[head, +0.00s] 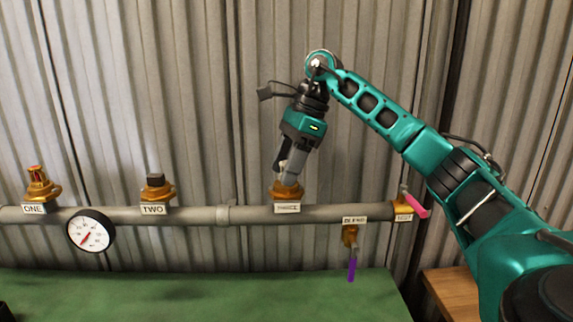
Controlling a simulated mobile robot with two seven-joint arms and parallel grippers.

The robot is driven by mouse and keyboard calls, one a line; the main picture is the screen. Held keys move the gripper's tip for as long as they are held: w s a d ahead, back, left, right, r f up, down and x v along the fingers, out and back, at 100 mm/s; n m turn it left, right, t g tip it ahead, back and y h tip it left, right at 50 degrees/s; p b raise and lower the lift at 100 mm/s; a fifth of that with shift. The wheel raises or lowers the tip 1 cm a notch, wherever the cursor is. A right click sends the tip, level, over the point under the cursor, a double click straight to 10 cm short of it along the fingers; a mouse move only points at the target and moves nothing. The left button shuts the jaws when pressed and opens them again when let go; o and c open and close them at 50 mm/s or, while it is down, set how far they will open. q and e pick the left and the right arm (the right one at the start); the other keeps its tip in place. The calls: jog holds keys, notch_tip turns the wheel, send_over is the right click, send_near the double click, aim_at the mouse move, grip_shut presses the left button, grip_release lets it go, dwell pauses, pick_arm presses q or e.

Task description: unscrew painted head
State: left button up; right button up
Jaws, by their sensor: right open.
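A grey pipe (258,215) runs across the wall with brass fittings on top. The fitting labelled ONE (38,188) at the left carries a brass head with red in it. The fitting labelled TWO (157,190) carries a dark, square-topped piece. The third brass fitting (287,192) is right under my right gripper (288,172), which points down at it with open fingers. The fingers cover what sits on top of this fitting, so I cannot tell whether a head is between them or whether they touch it. My left gripper is out of view.
A round gauge (91,231) hangs on the pipe between ONE and TWO. A brass valve with a purple lever (351,268) hangs below the pipe; one with a pink lever (417,205) is at its right end. A green surface (220,298) lies below, looking mostly clear.

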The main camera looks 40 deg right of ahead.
jog(key=m+t, duration=0.1)
jog(key=m, duration=0.3)
jog(key=shift+h, duration=0.4)
jog(key=m+t+h, duration=0.1)
jog(key=m, duration=0.3)
jog(key=m+h, duration=0.1)
jog(key=m, duration=0.2)
jog(key=m+h, duration=0.1)
jog(key=m, duration=0.2)
jog(key=shift+a+t+h, duration=0.1)
jog(key=shift+t+h, duration=0.2)
jog(key=shift+t, duration=0.1)
jog(key=m+h, duration=0.1)
jog(key=m, duration=0.2)
grip_shut()
jog(key=n+y, duration=0.1)
jog(key=n, duration=0.3)
jog(key=shift+n+y, duration=0.4)
jog(key=shift+n, duration=0.5)
jog(key=shift+y, duration=0.3)
